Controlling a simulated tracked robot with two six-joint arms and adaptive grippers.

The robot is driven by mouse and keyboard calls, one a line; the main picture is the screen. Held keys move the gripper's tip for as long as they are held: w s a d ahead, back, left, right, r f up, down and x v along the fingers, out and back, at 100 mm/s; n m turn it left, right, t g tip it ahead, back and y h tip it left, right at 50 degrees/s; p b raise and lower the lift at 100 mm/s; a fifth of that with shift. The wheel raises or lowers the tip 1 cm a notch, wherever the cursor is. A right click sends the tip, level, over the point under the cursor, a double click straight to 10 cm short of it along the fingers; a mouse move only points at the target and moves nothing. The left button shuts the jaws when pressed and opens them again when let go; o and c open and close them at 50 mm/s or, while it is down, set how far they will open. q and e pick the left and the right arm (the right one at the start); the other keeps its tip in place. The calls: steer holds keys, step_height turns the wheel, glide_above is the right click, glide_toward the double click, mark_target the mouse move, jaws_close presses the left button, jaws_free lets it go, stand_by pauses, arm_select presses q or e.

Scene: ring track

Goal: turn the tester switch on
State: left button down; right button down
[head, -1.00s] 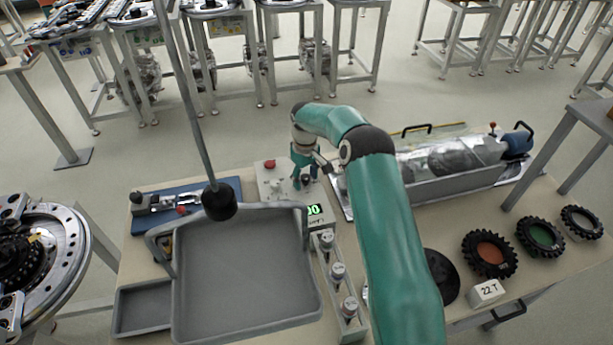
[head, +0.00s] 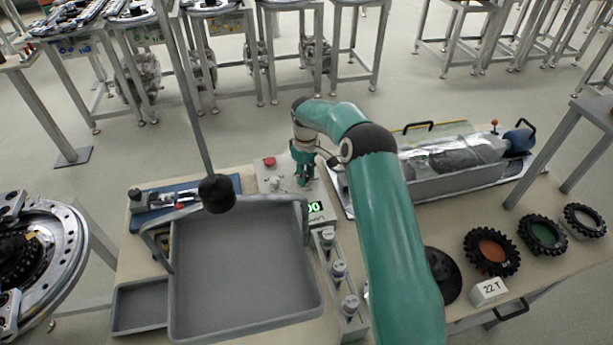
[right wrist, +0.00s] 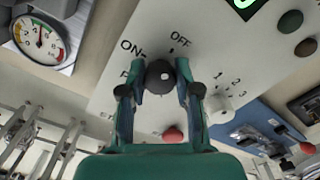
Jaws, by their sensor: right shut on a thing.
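The tester (head: 265,178) is a pale panel box at the back of the bench, with a lit green display (head: 315,207). Its switch is a round black knob (right wrist: 160,76) beside the printed words ON and OFF in the right wrist view. My right gripper (head: 303,182) points down at the panel. In the right wrist view my right gripper (right wrist: 161,86) has one finger on each side of the black knob and is shut on it. I cannot tell which mark the knob points to. My left gripper is not in view.
A red button (head: 269,161) and a white knob (right wrist: 219,108) sit close to the switch. A grey tray (head: 245,270) stands in front. A row of small cylindrical parts (head: 338,270) lies right of it. A black-ended rod (head: 216,193) hangs over the tray's back edge.

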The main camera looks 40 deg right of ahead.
steer(key=n+b, duration=0.1)
steer(key=n, duration=0.2)
steer(key=shift+n, duration=0.3)
steer(key=n+b, duration=0.1)
steer(key=n, duration=0.2)
steer(key=shift+n, duration=0.3)
steer(key=n, duration=0.8)
steer(key=shift+n, duration=0.3)
steer(key=c, duration=0.8)
jaws_free()
steer(key=shift+r, duration=0.15)
